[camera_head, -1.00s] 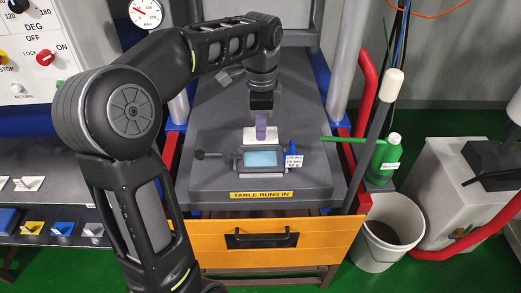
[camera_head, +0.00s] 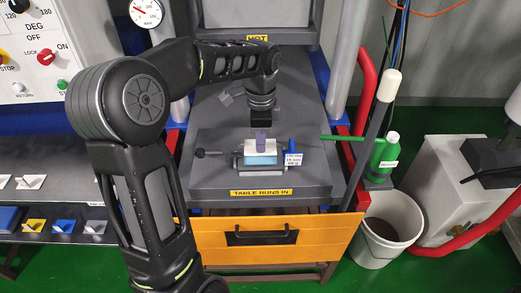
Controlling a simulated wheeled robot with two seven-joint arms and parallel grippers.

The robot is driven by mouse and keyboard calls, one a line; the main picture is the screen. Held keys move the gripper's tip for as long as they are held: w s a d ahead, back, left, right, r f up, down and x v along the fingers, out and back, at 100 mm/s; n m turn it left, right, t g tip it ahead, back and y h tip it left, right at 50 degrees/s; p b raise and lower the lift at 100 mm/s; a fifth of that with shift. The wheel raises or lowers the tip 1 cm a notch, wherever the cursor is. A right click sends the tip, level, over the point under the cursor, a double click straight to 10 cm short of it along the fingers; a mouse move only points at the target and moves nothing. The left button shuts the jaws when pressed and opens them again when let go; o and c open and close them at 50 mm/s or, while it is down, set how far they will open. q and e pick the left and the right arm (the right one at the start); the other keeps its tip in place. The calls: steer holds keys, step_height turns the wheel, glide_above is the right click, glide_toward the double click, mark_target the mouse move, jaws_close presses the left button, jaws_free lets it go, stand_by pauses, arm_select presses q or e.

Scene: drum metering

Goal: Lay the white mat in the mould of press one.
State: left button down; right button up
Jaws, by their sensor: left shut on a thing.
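The white mat (camera_head: 255,148) hangs below my left gripper (camera_head: 261,132), over the back part of the mould (camera_head: 238,162) on the press table. A small purple-grey piece (camera_head: 261,144) shows between the dark gripper body and the mat. My left gripper is shut on the mat; the fingertips are hard to make out. The light-blue mould floor (camera_head: 262,160) shows along the front; the mat hides its back part. I cannot tell whether the mat touches the mould. My right gripper is not in view.
A white bucket (camera_head: 388,230) and green bottle (camera_head: 384,155) stand at right. Shelves with small trays (camera_head: 63,227) are at left.

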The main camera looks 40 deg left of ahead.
arm_select(q)
steer(key=shift+f, duration=1.85)
steer(key=shift+f, duration=0.25)
steer(key=c, duration=1.6)
jaws_free()
steer(key=shift+r, duration=0.1)
steer(key=shift+o, duration=0.2)
steer(key=shift+r, duration=0.1)
step_height(320, 180, up, 12)
steer(key=shift+r, duration=0.1)
